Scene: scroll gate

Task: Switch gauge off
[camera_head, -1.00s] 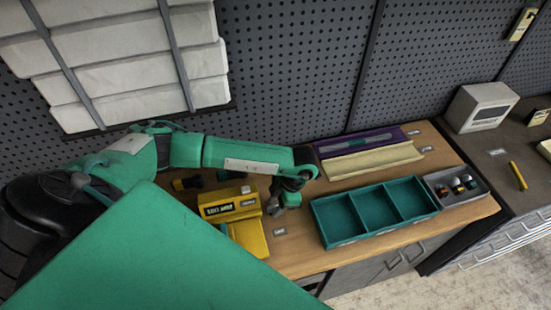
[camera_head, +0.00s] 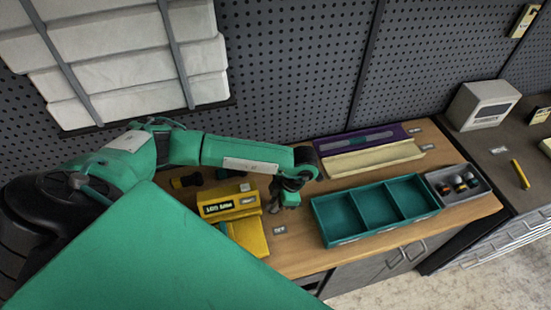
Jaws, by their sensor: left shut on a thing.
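The gauge (camera_head: 229,206) is a yellow box on the wooden bench at the middle left. Its front has a dark display with bright characters and a small grey label. A small pale button or switch (camera_head: 245,188) shows on its top right; its position is too small to tell. A yellow flat piece (camera_head: 249,237) lies in front of it. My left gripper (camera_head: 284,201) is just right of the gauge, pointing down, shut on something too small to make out. I cannot tell whether it touches the gauge. My right gripper is not in view.
A teal tray with three compartments (camera_head: 341,242) stands to the right. Behind it lie a cream trough (camera_head: 375,159) and a purple one (camera_head: 338,145). A grey box with small bottles (camera_head: 440,175) is at the far right. A small label (camera_head: 279,230) lies on the bench before the gripper.

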